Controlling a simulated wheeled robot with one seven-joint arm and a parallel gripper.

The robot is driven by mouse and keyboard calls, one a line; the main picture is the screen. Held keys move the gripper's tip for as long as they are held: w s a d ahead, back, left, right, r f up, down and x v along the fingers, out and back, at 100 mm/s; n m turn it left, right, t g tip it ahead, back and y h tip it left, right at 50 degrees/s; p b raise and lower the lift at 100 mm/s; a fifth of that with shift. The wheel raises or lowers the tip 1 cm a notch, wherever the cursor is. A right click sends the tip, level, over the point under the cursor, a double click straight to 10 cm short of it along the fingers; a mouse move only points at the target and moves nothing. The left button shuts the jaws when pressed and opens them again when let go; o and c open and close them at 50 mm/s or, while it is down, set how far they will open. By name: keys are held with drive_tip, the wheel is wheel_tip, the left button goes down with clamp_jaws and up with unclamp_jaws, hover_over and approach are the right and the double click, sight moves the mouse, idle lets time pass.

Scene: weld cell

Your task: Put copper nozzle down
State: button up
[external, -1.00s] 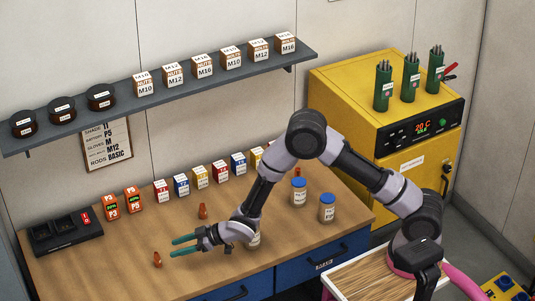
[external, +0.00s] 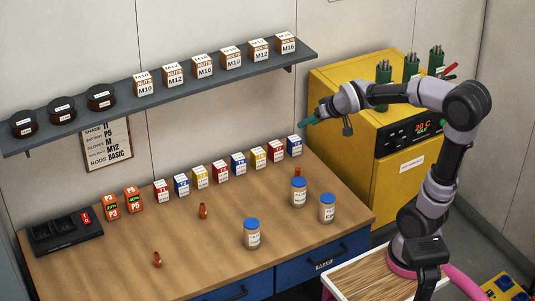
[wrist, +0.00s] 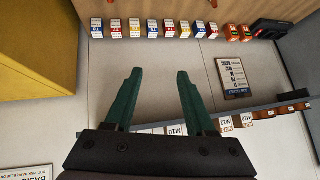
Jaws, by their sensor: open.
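Three copper nozzles stand on the wooden workbench (external: 120,240). One nozzle (external: 157,259) is near the front left, one nozzle (external: 202,211) is mid-table, and a smaller-looking nozzle (external: 297,172) is at the right near the jars. My gripper (external: 306,122) is raised above the back right of the bench, by the yellow cabinet and apart from all nozzles. In the wrist view its teal fingers (wrist: 155,75) are spread with nothing between them. A copper-coloured piece (wrist: 213,3) shows at the top edge there.
Blue-lidded jars (external: 252,234) stand on the bench. A row of small boxes (external: 220,173) lines its back, with a charger (external: 65,236) at left. The wall shelf (external: 210,80) holds nut boxes. The yellow cabinet (external: 400,165) is close to my arm.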

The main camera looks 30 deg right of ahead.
drive_tip(key=s+d+m, duration=0.2)
drive_tip(key=s+d, duration=0.3)
drive_tip(key=s, duration=0.3)
drive_tip(key=s+d+r+m+g, duration=0.1)
drive_tip(key=s+d, duration=0.3)
drive_tip(key=s, duration=0.5)
drive_tip(key=shift+s+d+r+m+h, duration=0.25)
drive_tip(key=shift+d+m+h, duration=0.15)
drive_tip(key=shift+m, duration=0.4)
drive_tip(key=shift+o, duration=0.9)
